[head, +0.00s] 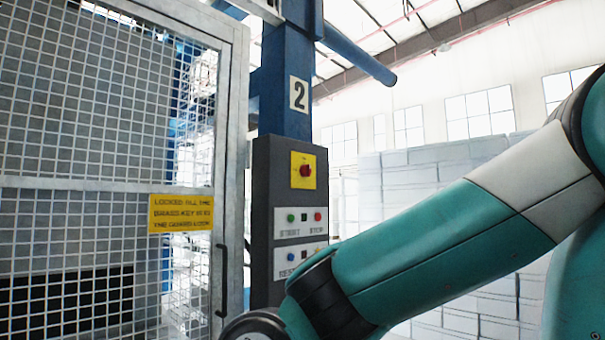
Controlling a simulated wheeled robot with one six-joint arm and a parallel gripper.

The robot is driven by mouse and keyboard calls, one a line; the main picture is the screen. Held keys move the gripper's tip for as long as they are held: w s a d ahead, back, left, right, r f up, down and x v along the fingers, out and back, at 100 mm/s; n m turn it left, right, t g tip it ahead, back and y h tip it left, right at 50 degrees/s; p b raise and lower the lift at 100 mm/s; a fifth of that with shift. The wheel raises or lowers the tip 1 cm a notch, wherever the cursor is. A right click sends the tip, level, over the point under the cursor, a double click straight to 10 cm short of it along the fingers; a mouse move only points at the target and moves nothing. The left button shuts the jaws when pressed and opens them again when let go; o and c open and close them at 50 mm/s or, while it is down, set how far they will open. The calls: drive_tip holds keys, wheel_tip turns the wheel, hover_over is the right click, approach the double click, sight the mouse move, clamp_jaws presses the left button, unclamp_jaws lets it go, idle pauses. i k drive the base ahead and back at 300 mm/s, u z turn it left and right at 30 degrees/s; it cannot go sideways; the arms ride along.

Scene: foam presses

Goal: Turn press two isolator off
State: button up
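The isolator switch (305,171) is a red rotary knob on a yellow plate, high on a dark grey control panel (262,215). The panel is fixed to a blue column bearing a "2" plate (299,94). I cannot read the knob's position for sure at this size. Below it are a green START button (291,218) and a red STOP button (318,216), then a blue button (290,257) on a lower plate partly hidden by my arm. My teal and white arm reaches in from the right, below the knob. My gripper is out of the picture.
A mesh guard gate (228,120) stands at the left, with a yellow sign (180,213) and a dark handle (221,280). Stacked pale blocks (430,165) fill the right background. The space in front of the panel's upper part is clear.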

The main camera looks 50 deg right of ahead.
sight(305, 170)
drive_tip(key=k, duration=0.55)
drive_tip(key=z, duration=0.75)
drive_tip(key=i, duration=1.5)
drive_tip(key=u, duration=0.1)
